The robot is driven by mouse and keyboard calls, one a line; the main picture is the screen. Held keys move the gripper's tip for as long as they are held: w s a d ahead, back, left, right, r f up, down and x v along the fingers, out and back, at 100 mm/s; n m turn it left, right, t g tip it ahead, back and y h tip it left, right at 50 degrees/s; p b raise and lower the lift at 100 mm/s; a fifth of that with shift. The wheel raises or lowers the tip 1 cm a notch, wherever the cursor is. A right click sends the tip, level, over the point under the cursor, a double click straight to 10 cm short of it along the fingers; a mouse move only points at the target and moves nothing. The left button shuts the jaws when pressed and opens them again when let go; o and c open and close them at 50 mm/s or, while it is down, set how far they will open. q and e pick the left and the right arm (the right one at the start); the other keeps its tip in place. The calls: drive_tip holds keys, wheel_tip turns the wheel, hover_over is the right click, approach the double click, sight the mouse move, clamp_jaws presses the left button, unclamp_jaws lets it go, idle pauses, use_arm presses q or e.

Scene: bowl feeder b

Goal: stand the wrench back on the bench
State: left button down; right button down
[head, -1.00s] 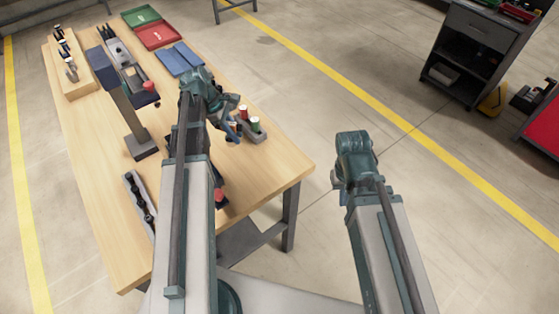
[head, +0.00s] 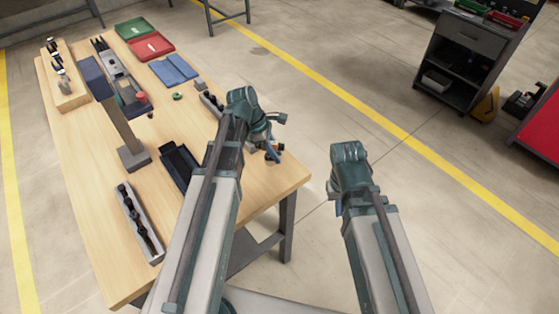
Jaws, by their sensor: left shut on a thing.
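My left gripper (head: 276,122) is over the right edge of the wooden bench (head: 105,215), shut on what looks like the wrench. My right gripper (head: 335,205) is off the bench to the right, pointing down. Its own wrist hides the jaws.
A grey holder (head: 210,102) is partly behind my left wrist. A black tray (head: 180,166), a post on a grey base (head: 134,158) and a grey rack of black parts (head: 140,222) stand on the bench. Green (head: 138,27) and red (head: 151,47) trays are at the back.

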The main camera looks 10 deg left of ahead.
use_arm(q)
drive_tip(key=shift+d, duration=0.35)
drive_tip(key=f+b, duration=0.3)
drive_tip(key=shift+d+f+b, duration=0.25)
drive_tip(key=shift+f+b, duration=0.05)
drive_tip(key=shift+f, duration=0.1)
drive_tip(key=shift+f, duration=0.15)
drive_tip(key=c, duration=0.7)
unclamp_jaws()
drive_tip(key=shift+r, duration=0.25)
